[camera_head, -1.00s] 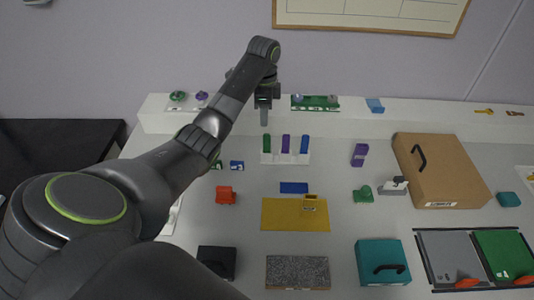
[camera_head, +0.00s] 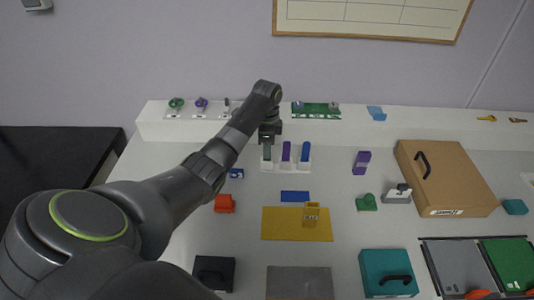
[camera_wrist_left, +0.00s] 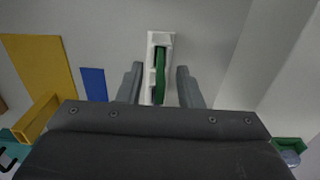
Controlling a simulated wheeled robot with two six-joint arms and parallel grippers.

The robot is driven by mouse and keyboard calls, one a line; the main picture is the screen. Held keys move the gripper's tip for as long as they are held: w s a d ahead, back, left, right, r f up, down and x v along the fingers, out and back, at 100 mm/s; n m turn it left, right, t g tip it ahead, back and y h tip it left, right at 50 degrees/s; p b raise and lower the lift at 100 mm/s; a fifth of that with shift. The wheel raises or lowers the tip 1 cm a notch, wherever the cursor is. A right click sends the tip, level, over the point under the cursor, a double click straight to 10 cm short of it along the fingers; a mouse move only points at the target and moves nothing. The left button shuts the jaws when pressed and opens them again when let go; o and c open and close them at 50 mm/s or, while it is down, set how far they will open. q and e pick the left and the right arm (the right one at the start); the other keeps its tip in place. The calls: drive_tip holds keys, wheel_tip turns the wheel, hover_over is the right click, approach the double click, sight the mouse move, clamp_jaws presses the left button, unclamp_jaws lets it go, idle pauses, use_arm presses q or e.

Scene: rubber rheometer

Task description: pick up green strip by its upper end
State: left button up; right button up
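The green strip (camera_wrist_left: 160,72) stands in a white rack (camera_wrist_left: 153,38), seen from above in the left wrist view. My left gripper (camera_wrist_left: 160,88) is open, with one finger on each side of the strip and a visible gap to both. In the head view my left gripper (camera_head: 267,143) is at the left slot of the white rack (camera_head: 285,167) and mostly covers the green strip. A purple strip (camera_head: 286,151) and a blue strip (camera_head: 305,151) stand in the same rack to the right. My right gripper is not in view.
A white ledge (camera_head: 365,130) runs behind the rack. In front lie a blue block (camera_head: 295,196) and a yellow plate (camera_head: 282,224). An orange-red block (camera_head: 224,203) is front left. A purple block (camera_head: 361,162) and a brown box (camera_head: 450,180) stand to the right.

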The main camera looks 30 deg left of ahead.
use_arm(q)
clamp_jaws()
idle(0.3)
wheel_tip(320, 180, up, 5)
drive_tip(key=shift+f+b, duration=0.1)
drive_tip(key=shift+b, duration=0.55)
wheel_tip(320, 180, up, 4)
drive_tip(key=shift+p, duration=0.7)
drive_tip(key=shift+r+p, duration=0.6)
drive_tip(key=shift+p, duration=0.1)
